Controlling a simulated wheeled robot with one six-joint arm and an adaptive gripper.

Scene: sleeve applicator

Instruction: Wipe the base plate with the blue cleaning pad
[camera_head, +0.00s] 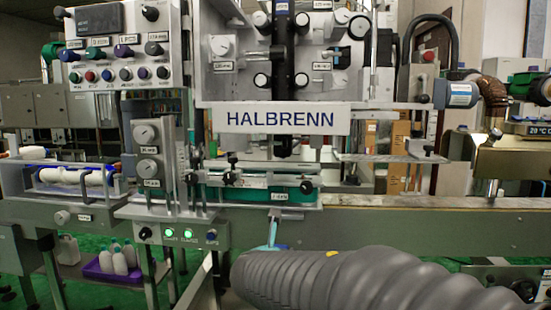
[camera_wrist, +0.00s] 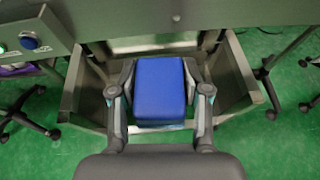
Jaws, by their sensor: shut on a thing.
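The blue cleaning pad (camera_wrist: 160,88) is a blue block in the middle of the wrist view. My gripper (camera_wrist: 160,92) is shut on it, with one dark finger along each side. In the head view my grey ribbed arm hides most of the gripper and the pad. A small light-blue piece shows beyond the arm, below the machine's front edge. I cannot tell for certain which metal surface is the base plate. In the wrist view the pad is over a metal frame (camera_wrist: 240,75) near the floor, and I see no contact.
The machine with the HALBRENN sign (camera_head: 280,119) stands ahead, its control panel (camera_head: 118,45) at upper left. A conveyor rail (camera_head: 430,203) runs to the right. A purple crate (camera_head: 105,272) with white bottles sits below left. Wheeled chair legs (camera_wrist: 25,115) stand on the green floor.

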